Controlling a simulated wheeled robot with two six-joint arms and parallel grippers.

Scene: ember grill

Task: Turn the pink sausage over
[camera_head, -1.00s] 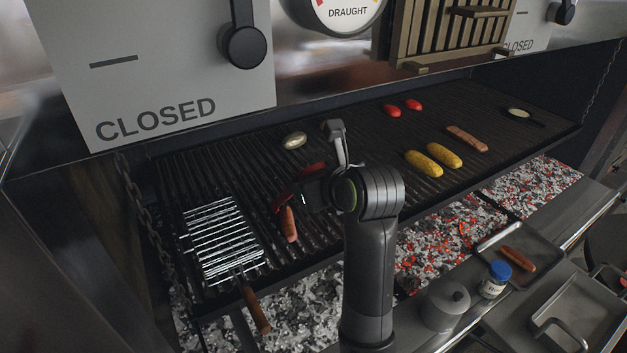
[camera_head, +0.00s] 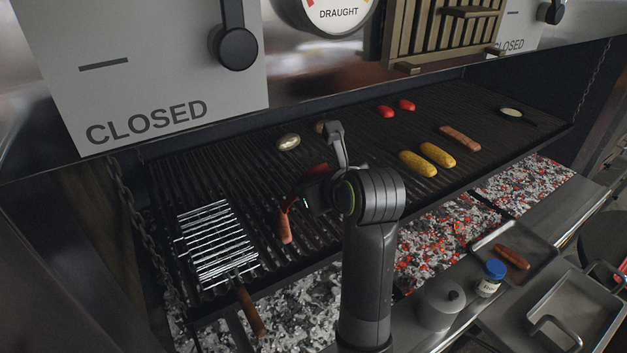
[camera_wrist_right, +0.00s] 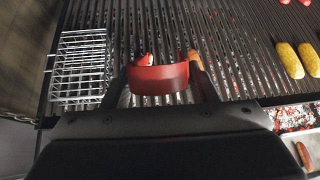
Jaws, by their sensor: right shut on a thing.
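A pinkish-brown sausage (camera_head: 285,229) lies on the left part of the grill, by the front end of a red curved tool (camera_head: 291,199) that looks like tongs. I cannot tell whether the tool touches it. My right gripper (camera_wrist_right: 162,84) is shut on the red tool (camera_wrist_right: 158,78), which spans between its fingers in the right wrist view. In that view the tool and gripper hide most of what lies ahead; an orange-brown end (camera_wrist_right: 194,59) shows just beyond. Another pinkish sausage (camera_head: 460,138) lies farther right on the grill. My left gripper is not in view.
A wire grill basket (camera_head: 218,246) with a wooden handle lies at left. Two yellow corn cobs (camera_head: 427,160), two red pieces (camera_head: 396,109), a pale round piece (camera_head: 288,142) and a small pan (camera_head: 513,114) are on the grate. A tray (camera_head: 541,262) holding a sausage stands in front, beside a blue-lidded jar (camera_head: 490,278).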

